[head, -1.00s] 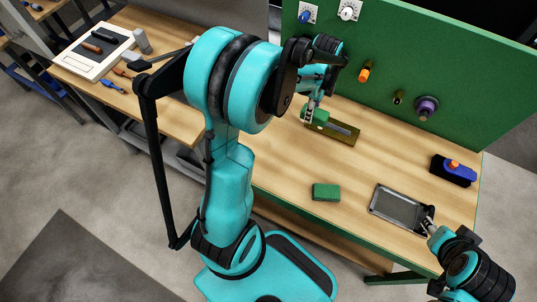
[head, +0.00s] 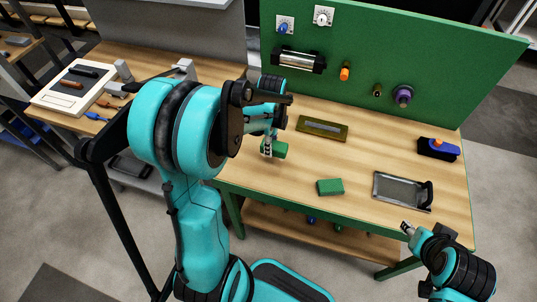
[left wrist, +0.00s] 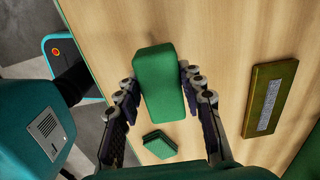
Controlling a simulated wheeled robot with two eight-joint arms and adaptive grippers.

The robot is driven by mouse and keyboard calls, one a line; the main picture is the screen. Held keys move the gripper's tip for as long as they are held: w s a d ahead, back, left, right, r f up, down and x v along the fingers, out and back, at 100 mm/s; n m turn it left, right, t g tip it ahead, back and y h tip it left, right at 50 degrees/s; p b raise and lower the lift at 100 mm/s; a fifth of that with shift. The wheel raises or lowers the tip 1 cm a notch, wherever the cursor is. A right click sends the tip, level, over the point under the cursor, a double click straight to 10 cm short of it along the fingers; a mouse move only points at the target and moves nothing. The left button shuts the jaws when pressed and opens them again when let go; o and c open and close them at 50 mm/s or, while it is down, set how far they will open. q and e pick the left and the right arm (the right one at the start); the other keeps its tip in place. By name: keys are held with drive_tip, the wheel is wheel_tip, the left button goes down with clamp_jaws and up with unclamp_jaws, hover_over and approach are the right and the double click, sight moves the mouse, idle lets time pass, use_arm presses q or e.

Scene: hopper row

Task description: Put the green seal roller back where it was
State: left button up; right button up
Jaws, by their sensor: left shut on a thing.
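My left gripper (head: 267,146) is shut on a green block-shaped thing (head: 280,150), which I take to be the green seal roller. It is over the left part of the table, in front of and left of an olive-brass plate (head: 322,128) with a grey strip. In the left wrist view the green thing (left wrist: 158,85) fills the space between the fingers (left wrist: 160,95), its long side along them. I cannot tell its gap to the table. A second green block (head: 329,187) lies on the table; it also shows in the left wrist view (left wrist: 159,145). My right gripper (head: 407,228) is off the front edge.
A dark metal tray (head: 402,192) lies at the right, with a blue-black block (head: 438,149) behind it. The green upright panel (head: 430,60) carries knobs, a chrome roller (head: 299,60), and orange and purple fittings.

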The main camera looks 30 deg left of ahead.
use_arm(q)
drive_tip(key=shift+s+a+f, duration=0.15)
drive_tip(key=shift+a+f, duration=0.2)
drive_tip(key=shift+f, duration=0.1)
drive_tip(key=shift+f+b, duration=0.95)
drive_tip(key=shift+f, duration=0.8)
drive_tip(key=shift+f, duration=0.1)
drive_tip(key=o, duration=1.3)
